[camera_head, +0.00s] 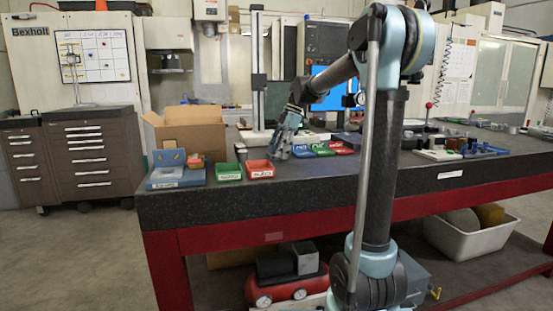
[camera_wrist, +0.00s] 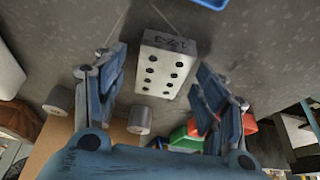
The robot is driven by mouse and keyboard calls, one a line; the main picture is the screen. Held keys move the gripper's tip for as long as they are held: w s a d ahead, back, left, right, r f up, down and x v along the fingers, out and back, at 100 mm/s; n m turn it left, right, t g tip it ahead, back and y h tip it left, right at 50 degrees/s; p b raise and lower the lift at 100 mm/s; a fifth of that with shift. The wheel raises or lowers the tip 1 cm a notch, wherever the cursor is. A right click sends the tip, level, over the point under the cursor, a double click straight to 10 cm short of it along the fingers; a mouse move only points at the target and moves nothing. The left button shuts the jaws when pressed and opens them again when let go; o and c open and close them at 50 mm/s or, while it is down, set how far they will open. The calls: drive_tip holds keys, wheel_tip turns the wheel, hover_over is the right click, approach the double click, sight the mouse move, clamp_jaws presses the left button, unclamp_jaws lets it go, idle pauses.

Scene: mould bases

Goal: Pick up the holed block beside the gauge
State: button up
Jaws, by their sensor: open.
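The holed block (camera_wrist: 165,65) is pale, marked "1-2-3", with two rows of dark holes. In the wrist view it lies on the dark tabletop between the fingers of my gripper (camera_wrist: 162,66). The fingers are open on either side of it, and I see no clear contact. In the head view my gripper (camera_head: 286,138) points down over the table behind the red bin, and I cannot make out the block there. A tall upright stand (camera_head: 258,60) behind my gripper may be the gauge; I cannot tell for sure.
Two grey cylinders (camera_wrist: 140,119) (camera_wrist: 60,99) lie near the block. A red bin (camera_head: 260,169), a green bin (camera_head: 229,171) and a cardboard box (camera_head: 187,129) stand left of my gripper. More coloured bins (camera_head: 322,149) stand to its right. A blue edge (camera_wrist: 210,3) shows above the block.

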clamp_jaws()
